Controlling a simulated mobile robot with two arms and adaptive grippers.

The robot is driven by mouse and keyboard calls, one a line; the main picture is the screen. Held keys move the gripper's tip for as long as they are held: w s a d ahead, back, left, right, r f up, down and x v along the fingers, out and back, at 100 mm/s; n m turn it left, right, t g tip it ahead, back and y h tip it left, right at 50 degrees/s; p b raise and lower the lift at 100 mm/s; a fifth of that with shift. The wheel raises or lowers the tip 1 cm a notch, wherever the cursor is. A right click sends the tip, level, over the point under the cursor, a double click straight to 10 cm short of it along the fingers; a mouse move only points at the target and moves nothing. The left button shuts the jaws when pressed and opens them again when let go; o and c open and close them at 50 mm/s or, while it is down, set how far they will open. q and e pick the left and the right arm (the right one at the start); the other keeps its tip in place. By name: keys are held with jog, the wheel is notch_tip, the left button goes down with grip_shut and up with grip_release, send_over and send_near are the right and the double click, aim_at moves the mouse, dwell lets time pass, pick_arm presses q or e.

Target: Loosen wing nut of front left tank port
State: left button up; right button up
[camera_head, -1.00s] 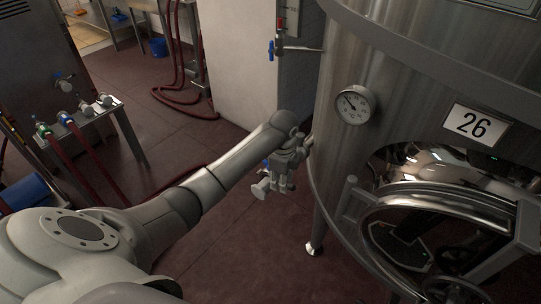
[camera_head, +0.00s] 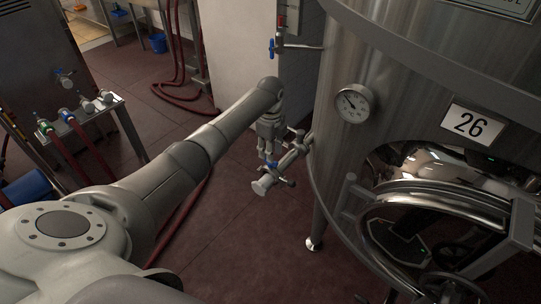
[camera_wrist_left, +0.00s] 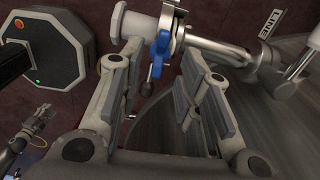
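The tank port (camera_head: 288,160) is a steel pipe stub with fittings, sticking out from the left side of the tank (camera_head: 335,150). A blue valve handle (camera_wrist_left: 160,45) and a metal clamp part (camera_wrist_left: 171,14) show on it in the left wrist view. I cannot clearly tell the wing nut from the other fittings. My left gripper (camera_head: 267,156) points down at the port. In the left wrist view its fingers (camera_wrist_left: 161,55) are apart, with the blue handle in the gap between the tips and no clear grip. My right gripper (camera_wrist_left: 40,122) shows small at lower left; its opening is unclear.
The tank carries a dial gauge (camera_head: 353,103), a "26" sign (camera_head: 470,123) and a round manway door (camera_head: 375,215). A blue-handled valve (camera_head: 274,47) sticks out above the port. A small bench (camera_head: 84,120) with hose fittings stands at left. Floor below the port is clear.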

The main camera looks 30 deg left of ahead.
pick_arm(q)
jog(key=shift+f, duration=1.75)
grip_shut()
